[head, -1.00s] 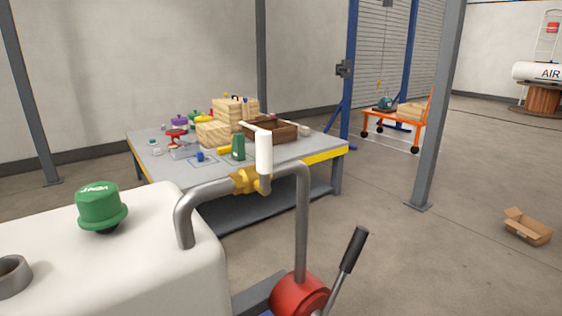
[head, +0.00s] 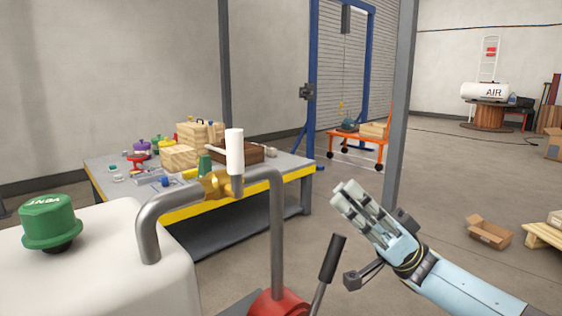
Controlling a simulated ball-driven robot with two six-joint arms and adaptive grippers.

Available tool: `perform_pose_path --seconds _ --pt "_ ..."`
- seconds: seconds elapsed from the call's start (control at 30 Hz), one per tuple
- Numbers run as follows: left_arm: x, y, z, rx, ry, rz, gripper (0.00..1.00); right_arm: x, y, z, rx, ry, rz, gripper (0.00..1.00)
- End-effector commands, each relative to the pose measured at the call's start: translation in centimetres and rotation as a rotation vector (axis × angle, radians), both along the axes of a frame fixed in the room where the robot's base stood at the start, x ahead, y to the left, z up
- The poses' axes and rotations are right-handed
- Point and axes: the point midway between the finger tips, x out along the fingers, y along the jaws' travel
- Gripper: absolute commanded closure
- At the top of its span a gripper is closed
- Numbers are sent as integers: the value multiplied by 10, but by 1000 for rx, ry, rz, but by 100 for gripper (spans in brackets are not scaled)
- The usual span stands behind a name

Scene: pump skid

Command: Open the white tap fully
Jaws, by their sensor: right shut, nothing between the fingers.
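The white tap handle (head: 235,152) stands upright on a brass valve body (head: 217,185) in the grey pipe (head: 276,225), in the middle of the head view. My right gripper (head: 343,193) is at the right of the pipe, clear of the tap and touching nothing. It is shut and empty, pointing up and to the left. My left gripper is not in view.
A white tank with a green cap (head: 50,222) is at the lower left. A red pump part with a black lever (head: 331,258) stands below my right gripper. A cluttered workbench (head: 280,180) is behind the pipe.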

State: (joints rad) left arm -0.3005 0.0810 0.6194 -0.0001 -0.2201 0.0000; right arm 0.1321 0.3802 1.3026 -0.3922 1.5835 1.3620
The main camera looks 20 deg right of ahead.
Motion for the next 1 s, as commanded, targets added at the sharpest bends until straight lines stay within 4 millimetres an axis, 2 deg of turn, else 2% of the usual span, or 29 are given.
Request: perform_pose_path --seconds 0.17,0.57,0.8,1.0 --pt "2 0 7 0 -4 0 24 3 12 14 2 -2 0 100" --pt "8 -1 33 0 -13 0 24 16 68 73 4 -2 0 100" --pt "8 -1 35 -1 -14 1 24 25 99 71 3 1 -1 100" --pt "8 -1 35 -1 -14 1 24 26 107 70 0 1 -1 100"
